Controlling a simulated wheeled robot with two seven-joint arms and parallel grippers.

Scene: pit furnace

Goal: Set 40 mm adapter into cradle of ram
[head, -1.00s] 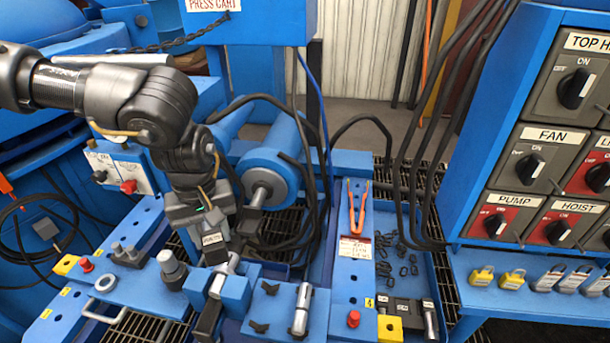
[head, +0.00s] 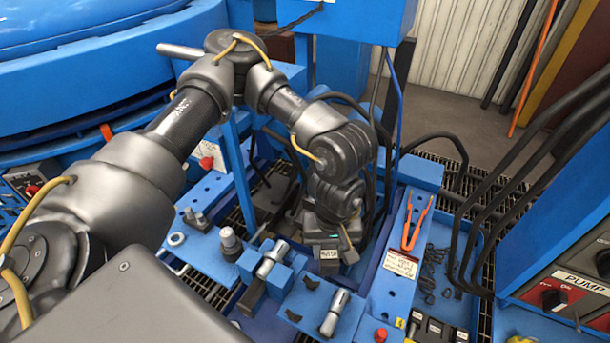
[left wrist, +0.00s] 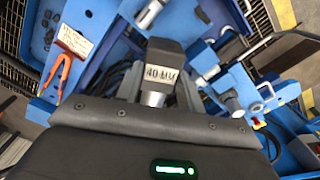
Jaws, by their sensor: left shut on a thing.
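My left gripper (head: 330,258) points down over the press bench, right of its middle in the head view. It is shut on the 40 mm adapter (left wrist: 160,74), a dark block with a white "40 MM" label and a silver lower part, between the two fingers in the left wrist view. The label also shows small in the head view. My right gripper is not in view.
Silver pins rest in a blue block (head: 283,270) and on a blue plate (head: 318,300) in front of the gripper. An upright grey post (head: 229,241) stands left of them. Orange tongs (head: 415,222) lie on the right rail. Black hoses hang behind the gripper.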

